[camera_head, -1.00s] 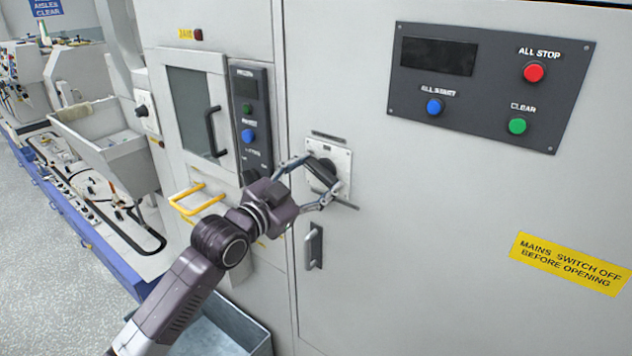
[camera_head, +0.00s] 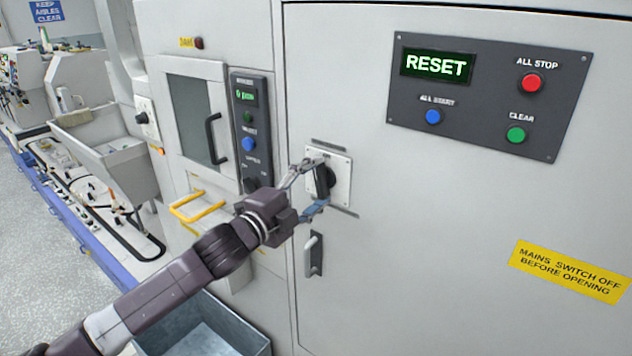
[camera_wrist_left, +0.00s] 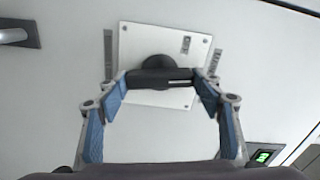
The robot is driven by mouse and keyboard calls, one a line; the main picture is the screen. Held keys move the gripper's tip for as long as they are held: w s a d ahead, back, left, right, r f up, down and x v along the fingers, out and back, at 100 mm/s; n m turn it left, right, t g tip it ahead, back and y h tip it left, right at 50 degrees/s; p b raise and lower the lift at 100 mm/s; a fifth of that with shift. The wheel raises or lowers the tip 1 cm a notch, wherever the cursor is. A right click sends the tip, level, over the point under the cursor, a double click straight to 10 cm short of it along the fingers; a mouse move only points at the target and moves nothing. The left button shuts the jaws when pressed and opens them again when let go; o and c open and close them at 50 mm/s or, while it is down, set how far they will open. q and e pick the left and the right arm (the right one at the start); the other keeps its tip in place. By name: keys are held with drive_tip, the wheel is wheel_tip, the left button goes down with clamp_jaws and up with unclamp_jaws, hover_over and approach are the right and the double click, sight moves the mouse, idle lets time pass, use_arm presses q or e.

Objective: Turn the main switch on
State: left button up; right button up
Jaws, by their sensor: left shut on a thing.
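The main switch is a black rotary handle (camera_head: 322,181) on a white square plate (camera_head: 342,186) on the grey cabinet door. In the head view the handle now stands close to upright. My left gripper (camera_head: 314,188) has one finger above and one below the handle and is shut on it. In the left wrist view the handle (camera_wrist_left: 160,78) lies between the two blue-padded fingers (camera_wrist_left: 162,98), which touch its ends. The big panel's display (camera_head: 437,65) is lit and reads RESET. My right gripper is not in view.
The panel has a blue start button (camera_head: 433,117), a red ALL STOP button (camera_head: 531,83) and a green CLEAR button (camera_head: 516,135). Below the switch is a door handle (camera_head: 314,255). A yellow bracket (camera_head: 197,206) juts out left of the arm, above a grey bin (camera_head: 250,330).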

use_arm(q)
drive_tip(key=shift+m+p, duration=0.3)
drive_tip(key=shift+m, duration=0.8)
drive_tip(key=o, duration=1.2)
drive_tip(key=shift+c, duration=0.2)
drive_tip(key=v, duration=1.2)
